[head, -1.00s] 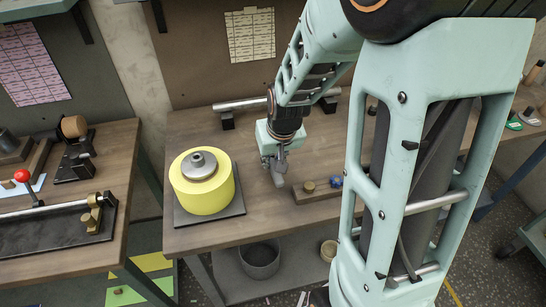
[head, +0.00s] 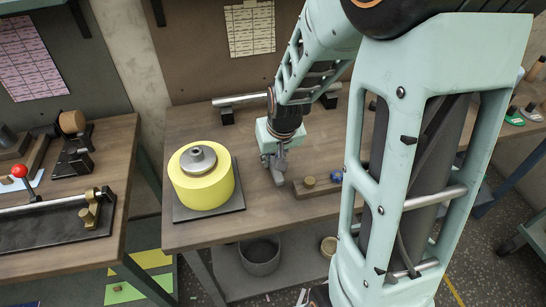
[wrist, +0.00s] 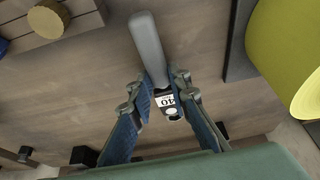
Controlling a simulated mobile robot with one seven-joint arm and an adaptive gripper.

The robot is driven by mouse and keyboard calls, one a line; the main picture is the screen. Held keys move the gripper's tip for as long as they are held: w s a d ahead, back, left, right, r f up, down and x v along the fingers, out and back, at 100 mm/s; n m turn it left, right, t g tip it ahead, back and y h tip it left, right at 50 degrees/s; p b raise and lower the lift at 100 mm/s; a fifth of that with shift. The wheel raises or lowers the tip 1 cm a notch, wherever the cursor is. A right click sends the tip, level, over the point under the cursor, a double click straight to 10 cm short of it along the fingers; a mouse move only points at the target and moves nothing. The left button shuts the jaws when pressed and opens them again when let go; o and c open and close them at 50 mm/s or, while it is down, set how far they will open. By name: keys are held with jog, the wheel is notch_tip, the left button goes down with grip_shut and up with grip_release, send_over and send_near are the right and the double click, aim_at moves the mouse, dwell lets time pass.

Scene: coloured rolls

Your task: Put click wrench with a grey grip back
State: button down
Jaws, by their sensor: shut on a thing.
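The click wrench with a grey grip (wrist: 148,48) is between the fingers of my gripper (wrist: 158,90) in the wrist view. Its grey grip points away from my palm, and a white label with "40" shows near the fingers. In the head view my gripper (head: 275,160) is over the table between the yellow roll and a small wooden block, and the grey grip (head: 279,176) shows small below it. My gripper is shut on the wrench. I cannot tell whether the wrench touches the table top.
A yellow roll (head: 203,190) stands on a dark plate (head: 237,198) to the left. The wooden block (head: 325,187) to the right bears a brass knob (head: 309,182) and a blue one (head: 336,177). A metal bar (head: 245,99) lies on supports behind. Table (head: 220,135) between is bare.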

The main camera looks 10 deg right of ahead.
jog(key=shift+f+b, duration=0.6)
jog(key=shift+f, duration=0.1)
jog(key=c, duration=1.7)
grip_release()
jog(key=shift+c, duration=0.2)
jog(key=o, duration=0.5)
jog(key=shift+r, duration=0.1)
jog(key=shift+p+v, duration=0.45)
jog(key=shift+v, duration=2.5)
